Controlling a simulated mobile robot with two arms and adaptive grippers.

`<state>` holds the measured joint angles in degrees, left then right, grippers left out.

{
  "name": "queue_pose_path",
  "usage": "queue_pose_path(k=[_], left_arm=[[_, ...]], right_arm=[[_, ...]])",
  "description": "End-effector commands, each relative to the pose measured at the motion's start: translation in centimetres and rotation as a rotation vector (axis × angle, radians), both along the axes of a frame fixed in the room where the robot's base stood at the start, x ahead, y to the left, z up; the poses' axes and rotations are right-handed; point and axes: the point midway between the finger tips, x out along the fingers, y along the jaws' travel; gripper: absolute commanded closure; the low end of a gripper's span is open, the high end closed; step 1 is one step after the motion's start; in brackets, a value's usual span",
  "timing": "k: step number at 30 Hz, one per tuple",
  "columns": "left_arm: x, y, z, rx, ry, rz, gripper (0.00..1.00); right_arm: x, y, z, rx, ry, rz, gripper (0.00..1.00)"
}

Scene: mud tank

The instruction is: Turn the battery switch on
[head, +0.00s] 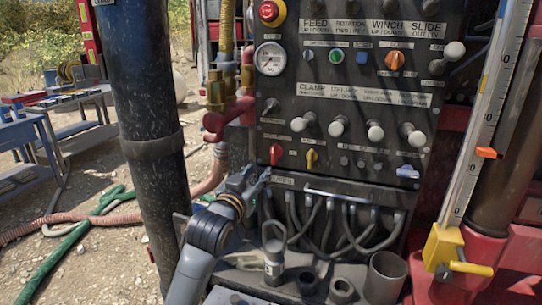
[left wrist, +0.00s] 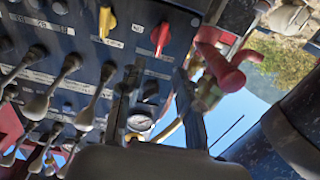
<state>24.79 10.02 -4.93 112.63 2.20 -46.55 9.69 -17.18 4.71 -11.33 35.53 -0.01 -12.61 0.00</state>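A red switch knob (head: 276,154) sits at the lower left of the dark control panel (head: 350,117). A yellow switch knob (head: 311,158) is just to its right. The small labels by them are too blurred to read, so I cannot tell by label which is the battery switch. My left gripper (head: 254,178) is just below and left of the red knob. In the left wrist view the two fingers (left wrist: 157,90) are apart with nothing between them. The red knob (left wrist: 161,36) is beyond the fingertips, apart from them. My right gripper is not in view.
Several levers with pale knobs (head: 337,126) stick out of the panel. Cables (head: 340,220) hang below it. A red and brass valve (head: 228,112) and a thick black post (head: 140,120) stand to the left. A yellow clamp (head: 443,248) is at the right.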

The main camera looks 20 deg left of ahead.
Motion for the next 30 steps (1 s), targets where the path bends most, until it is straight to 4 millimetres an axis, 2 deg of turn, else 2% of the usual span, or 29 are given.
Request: queue_pose_path(k=[3,9,15,21,30], left_arm=[[2.6,-0.1,0.2,0.000,0.001,0.001,0.66],[6.6,-0.3,0.1,0.001,0.003,0.000,0.66],[9.4,-0.4,0.1,0.001,0.002,0.000,0.66],[10.7,-0.4,0.0,0.001,0.001,-0.001,0.66],[10.9,-0.4,-0.1,0.001,0.002,-0.001,0.66]], right_arm=[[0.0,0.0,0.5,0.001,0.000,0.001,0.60],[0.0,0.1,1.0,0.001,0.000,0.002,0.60],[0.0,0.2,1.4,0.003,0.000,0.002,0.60],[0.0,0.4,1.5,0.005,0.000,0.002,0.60],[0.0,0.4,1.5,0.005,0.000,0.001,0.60]])
